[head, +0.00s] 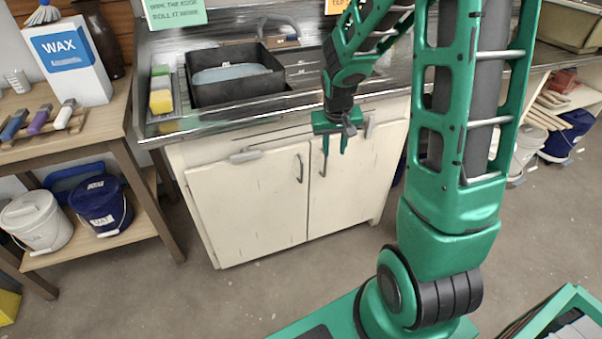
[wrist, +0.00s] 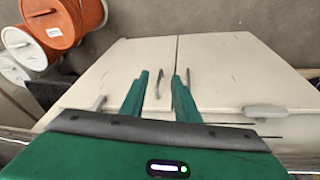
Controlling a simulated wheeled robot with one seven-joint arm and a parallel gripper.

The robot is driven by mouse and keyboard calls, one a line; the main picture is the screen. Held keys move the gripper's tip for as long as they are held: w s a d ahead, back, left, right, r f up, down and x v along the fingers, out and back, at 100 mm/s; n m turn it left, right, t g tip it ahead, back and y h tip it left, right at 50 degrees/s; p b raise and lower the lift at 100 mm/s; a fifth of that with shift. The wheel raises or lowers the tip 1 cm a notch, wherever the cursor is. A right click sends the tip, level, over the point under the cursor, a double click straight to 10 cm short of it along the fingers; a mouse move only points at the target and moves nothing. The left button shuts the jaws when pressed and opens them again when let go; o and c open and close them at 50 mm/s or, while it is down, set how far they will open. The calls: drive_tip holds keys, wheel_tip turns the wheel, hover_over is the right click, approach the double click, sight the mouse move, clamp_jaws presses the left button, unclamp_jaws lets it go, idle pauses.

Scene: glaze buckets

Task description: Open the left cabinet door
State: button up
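The cream cabinet under the sink has two doors. The left door (head: 245,205) is shut, with a dark upright handle (head: 299,169) near its inner edge. The right door (head: 350,185) is also shut. In the wrist view, which appears turned around, the left door (wrist: 245,70) is on the right with its handle (wrist: 188,79); the right door's handle (wrist: 158,84) shows between the finger lines. My gripper (head: 335,146) is open and empty, pointing down in front of the cabinet, to the right of the left door's handle. It also shows in the wrist view (wrist: 160,82).
Grey drawer pulls (head: 246,156) sit above the doors. The metal sink counter (head: 220,118) overhangs them. A wooden shelf (head: 95,140) with a blue bucket (head: 103,205) and white bucket (head: 36,222) stands left. Floor (head: 240,290) before the left door is clear.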

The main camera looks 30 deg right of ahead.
drive_tip(key=t, duration=0.2)
approach(302, 169)
drive_tip(key=shift+n+y, duration=0.4)
drive_tip(key=shift+y, duration=0.1)
drive_tip(key=x, duration=0.8)
drive_tip(key=d+x, duration=0.1)
drive_tip(key=x, duration=0.2)
drive_tip(key=shift+w+f, duration=0.15)
drive_tip(key=shift+f, duration=0.2)
clamp_jaws()
